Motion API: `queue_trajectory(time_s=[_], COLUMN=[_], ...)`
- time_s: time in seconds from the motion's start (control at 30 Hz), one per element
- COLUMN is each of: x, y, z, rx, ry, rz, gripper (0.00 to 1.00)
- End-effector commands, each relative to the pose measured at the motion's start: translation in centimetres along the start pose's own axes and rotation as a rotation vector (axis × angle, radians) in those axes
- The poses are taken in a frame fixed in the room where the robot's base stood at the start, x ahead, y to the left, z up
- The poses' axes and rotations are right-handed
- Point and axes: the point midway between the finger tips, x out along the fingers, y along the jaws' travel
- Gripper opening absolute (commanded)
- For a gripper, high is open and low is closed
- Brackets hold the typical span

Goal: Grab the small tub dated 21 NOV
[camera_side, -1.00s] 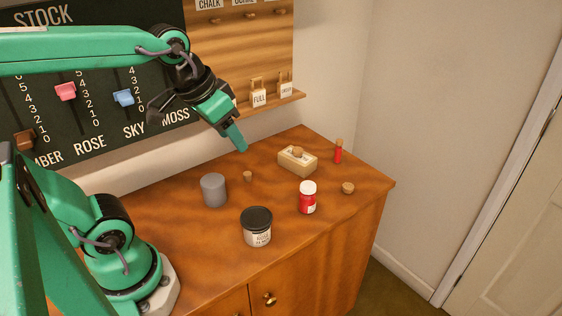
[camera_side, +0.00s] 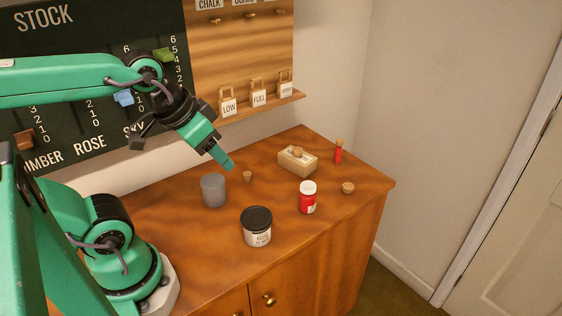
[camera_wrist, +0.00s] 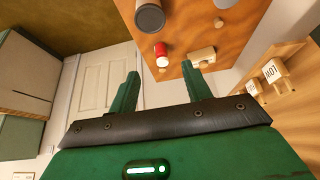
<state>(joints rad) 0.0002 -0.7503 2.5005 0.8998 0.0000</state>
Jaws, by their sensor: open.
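A tub with a black lid (camera_side: 257,219) and a pale label stands upright near the cabinet's front edge in the side view. Its label has two lines, too small to read surely. The tub also shows at the top of the wrist view (camera_wrist: 149,17). A smaller red jar (camera_side: 308,202) with a white lid stands to its right; its date cannot be read. My gripper (camera_side: 226,163) is in the air behind and above the tub, pointing down to the right. In the wrist view my gripper (camera_wrist: 160,68) has its fingers apart with nothing held.
A grey cup (camera_side: 213,190) stands left of the gripper. A small cork (camera_side: 247,176), a wooden box (camera_side: 298,161), a red vial (camera_side: 338,152) and another cork (camera_side: 348,188) stand on the cabinet top (camera_side: 170,225). A stock board (camera_side: 95,60) and tagged shelf (camera_side: 265,112) are behind.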

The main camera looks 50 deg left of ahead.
Motion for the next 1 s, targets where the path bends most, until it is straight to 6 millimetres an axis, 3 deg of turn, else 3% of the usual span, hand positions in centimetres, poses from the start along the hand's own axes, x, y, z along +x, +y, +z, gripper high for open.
queue_trajectory(time_s=[0.13,0.33,0.77,1.0], x=[0.0,0.0,0.3,2.2], y=[0.0,0.0,0.0,0.2], z=[0.0,0.0,-0.1,-0.6], rx=[0.0,0.0,0.0,-0.001], ry=[0.0,0.0,-0.011,-0.076], rz=[0.0,0.0,0.0,0.003], gripper=[0.49,0.88,0.88,0.88])
